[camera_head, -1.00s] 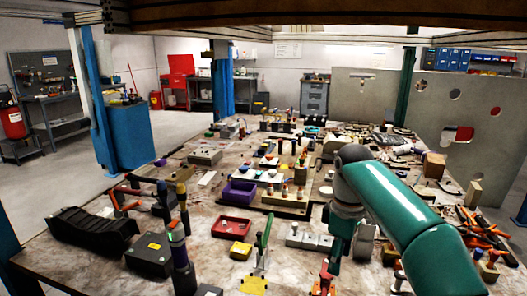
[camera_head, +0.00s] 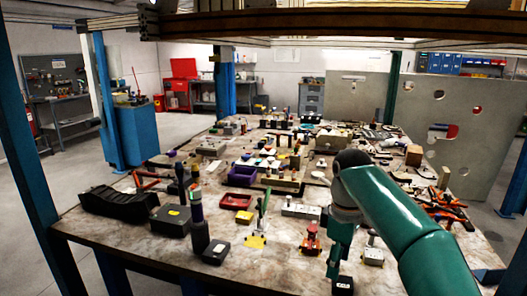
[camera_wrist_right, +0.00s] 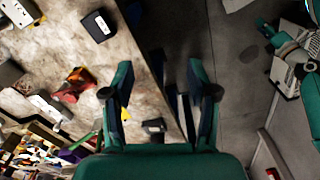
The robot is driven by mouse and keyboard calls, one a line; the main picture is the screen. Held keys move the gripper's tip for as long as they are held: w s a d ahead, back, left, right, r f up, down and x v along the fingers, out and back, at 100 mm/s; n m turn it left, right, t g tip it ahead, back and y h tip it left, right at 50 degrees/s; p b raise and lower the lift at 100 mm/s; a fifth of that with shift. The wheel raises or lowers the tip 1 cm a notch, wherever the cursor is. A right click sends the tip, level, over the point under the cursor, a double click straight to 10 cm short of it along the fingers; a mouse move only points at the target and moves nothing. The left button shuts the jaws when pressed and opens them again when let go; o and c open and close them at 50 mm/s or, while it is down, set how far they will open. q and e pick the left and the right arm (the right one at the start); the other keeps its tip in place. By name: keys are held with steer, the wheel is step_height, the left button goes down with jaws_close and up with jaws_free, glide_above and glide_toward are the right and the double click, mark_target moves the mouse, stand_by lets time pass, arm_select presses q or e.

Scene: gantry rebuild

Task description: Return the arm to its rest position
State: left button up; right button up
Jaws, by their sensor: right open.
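My right arm comes in from the right, green with a dark grey wrist. Its gripper (camera_head: 334,270) hangs down over the front edge of the table (camera_head: 150,240). In the right wrist view the two green fingers of that gripper (camera_wrist_right: 160,92) stand well apart, with nothing held between them. The table edge and the grey floor show beyond the fingers. A small dark block (camera_wrist_right: 155,126) shows low between the fingers, apparently below them near the table edge. My left gripper is in neither view.
Tools and parts crowd the table farther back. A blue post (camera_head: 40,170) stands at the left. A grey panel with holes (camera_head: 440,120) stands behind.

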steer(key=s+a+f+m+y, duration=0.1)
steer(key=s+a+f+m, duration=0.15)
steer(key=f, duration=1.25)
steer(key=s+a+f+m+y, duration=0.2)
steer(key=s+f, duration=0.1)
steer(key=f, duration=1.3)
steer(key=s+f+m, duration=0.4)
steer(key=s+f, duration=0.1)
steer(key=s, duration=0.6)
steer(key=s+f+m+y, duration=0.1)
steer(key=s+f+m, duration=0.3)
steer(key=s, duration=0.7)
steer(key=shift+s+d+f+m+t, duration=0.15)
steer(key=shift+s+f+m+t, duration=0.2)
steer(key=shift+f, duration=0.45)
